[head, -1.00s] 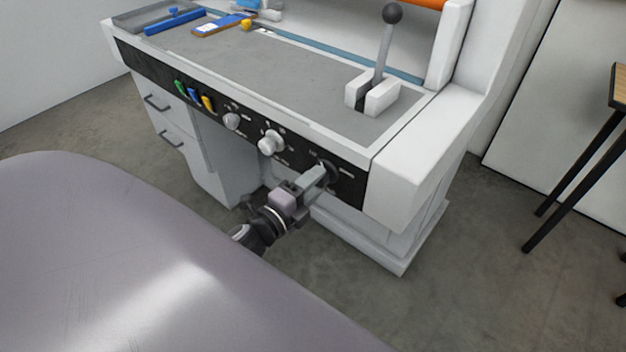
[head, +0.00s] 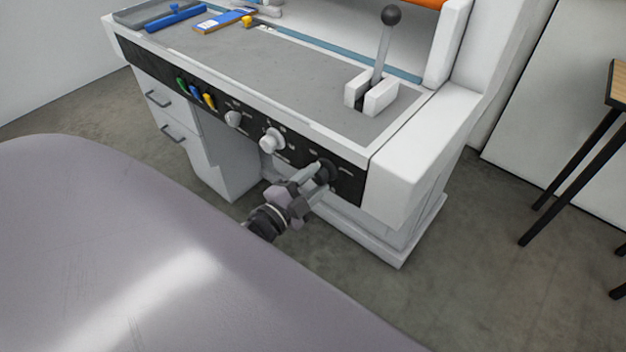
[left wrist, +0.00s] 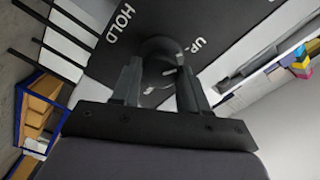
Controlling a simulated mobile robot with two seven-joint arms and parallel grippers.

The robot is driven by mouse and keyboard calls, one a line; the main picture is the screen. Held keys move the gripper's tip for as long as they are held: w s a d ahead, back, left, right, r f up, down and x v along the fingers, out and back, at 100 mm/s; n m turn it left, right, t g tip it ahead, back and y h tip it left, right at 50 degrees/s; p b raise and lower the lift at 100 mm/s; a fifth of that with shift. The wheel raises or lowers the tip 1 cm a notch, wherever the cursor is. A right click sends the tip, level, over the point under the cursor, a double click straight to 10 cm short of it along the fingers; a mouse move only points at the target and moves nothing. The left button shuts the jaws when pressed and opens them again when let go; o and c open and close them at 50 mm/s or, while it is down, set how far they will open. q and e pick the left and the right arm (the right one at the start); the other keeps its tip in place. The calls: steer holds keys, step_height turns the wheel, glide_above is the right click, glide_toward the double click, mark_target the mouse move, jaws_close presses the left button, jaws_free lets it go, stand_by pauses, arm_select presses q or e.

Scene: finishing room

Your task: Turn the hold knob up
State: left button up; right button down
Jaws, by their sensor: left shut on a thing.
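The hold knob (head: 328,172) is a round black knob at the right end of the black front panel (head: 347,188) of the bench. My left gripper (head: 318,177) is shut on it. In the left wrist view the knob (left wrist: 160,55) sits between the two fingers of the gripper (left wrist: 160,88), with the words HOLD and UP on the panel beside it. The fingers hide part of the knob's sides. My right gripper is not in view.
Two light knobs (head: 271,140) and green, blue and yellow switches (head: 196,93) lie left along the panel. A lever with a black ball (head: 391,15) stands on the bench top (head: 270,65). A wooden-topped stand (head: 619,82) is at the right.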

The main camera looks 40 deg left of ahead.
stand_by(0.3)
arm_select(q)
steer(key=o, duration=1.1)
steer(key=shift+c, duration=0.2)
steer(key=shift+s, duration=0.1)
steer(key=s, duration=0.7)
steer(key=shift+a, duration=0.25)
